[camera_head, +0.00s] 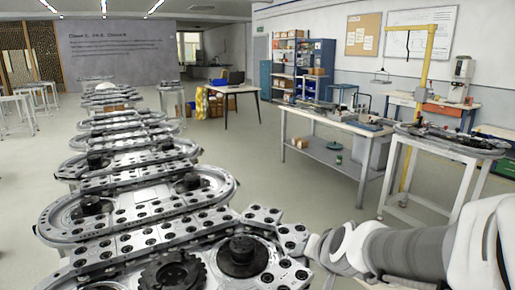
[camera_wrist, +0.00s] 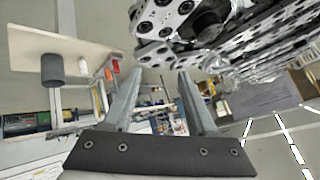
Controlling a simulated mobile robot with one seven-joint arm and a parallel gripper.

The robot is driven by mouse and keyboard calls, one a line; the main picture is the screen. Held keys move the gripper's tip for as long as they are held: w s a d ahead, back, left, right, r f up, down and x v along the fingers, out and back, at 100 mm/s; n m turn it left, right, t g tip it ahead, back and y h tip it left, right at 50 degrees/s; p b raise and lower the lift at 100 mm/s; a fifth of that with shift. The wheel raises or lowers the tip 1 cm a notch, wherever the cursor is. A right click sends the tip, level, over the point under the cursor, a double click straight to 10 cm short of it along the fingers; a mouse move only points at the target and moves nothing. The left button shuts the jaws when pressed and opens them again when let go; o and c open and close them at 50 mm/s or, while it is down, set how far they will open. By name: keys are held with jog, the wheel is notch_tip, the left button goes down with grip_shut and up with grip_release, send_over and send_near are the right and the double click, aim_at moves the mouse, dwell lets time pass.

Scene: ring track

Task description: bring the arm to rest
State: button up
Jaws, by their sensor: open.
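My gripper (camera_wrist: 160,71) shows in the wrist view with its two grey fingers apart and nothing between them. I cannot make out the fingers in the head view. The ring track (camera_head: 140,195) is a long row of metal plates with dark round hubs, running away from me on the left. In the wrist view, part of the track (camera_wrist: 205,20) shows beyond the fingertips, apart from them as far as I can tell.
A workbench (camera_head: 335,125) with tools stands right of centre, with a white-legged stand (camera_head: 420,150) nearer on the right. A yellow post (camera_head: 424,75) rises behind the stand. A dark-topped table (camera_head: 232,90) is farther back. Open floor (camera_head: 265,175) lies between track and bench.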

jog(key=s+d+r+n+g+p, duration=0.1)
jog(key=s+r, duration=0.3)
jog(key=s, duration=0.5)
jog(key=s+d+r+n+g+h, duration=0.1)
jog(key=s+r+n+g, duration=0.1)
jog(key=s, duration=0.6)
jog(key=shift+s+d+r+n+p, duration=0.25)
jog(key=shift+s+r+n+p, duration=0.15)
jog(key=shift+r+n, duration=0.5)
jog(key=shift+c, duration=0.6)
jog(key=shift+a, duration=0.15)
